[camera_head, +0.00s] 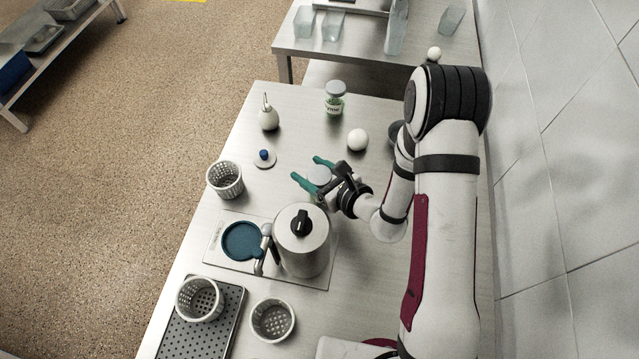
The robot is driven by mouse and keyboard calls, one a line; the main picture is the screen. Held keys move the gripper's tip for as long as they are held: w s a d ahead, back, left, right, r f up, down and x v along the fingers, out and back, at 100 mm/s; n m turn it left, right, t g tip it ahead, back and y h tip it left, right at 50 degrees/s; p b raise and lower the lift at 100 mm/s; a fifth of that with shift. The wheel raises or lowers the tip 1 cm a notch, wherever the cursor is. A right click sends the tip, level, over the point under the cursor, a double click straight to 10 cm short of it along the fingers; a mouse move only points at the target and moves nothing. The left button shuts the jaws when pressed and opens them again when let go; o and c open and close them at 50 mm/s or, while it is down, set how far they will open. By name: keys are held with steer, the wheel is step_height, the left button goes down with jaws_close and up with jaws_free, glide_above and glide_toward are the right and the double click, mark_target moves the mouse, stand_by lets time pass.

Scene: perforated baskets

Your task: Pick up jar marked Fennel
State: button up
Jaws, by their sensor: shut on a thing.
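A glass jar (334,103) with a pale lid, green contents and a white label stands upright toward the back of the steel table. Its label is too small to read with certainty. My gripper (313,173) is well in front of this jar and apart from it, near the middle of the table. Its two teal fingers are shut on a pale grey, round-topped thing (320,175). The gripper partly hides that thing, and I cannot tell what it is or whether it touches the table.
A large metal canister (302,242) is close in front. Perforated baskets (225,180) stand left and front. A tiled wall (560,150) bounds the right.

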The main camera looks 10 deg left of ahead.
jaws_close()
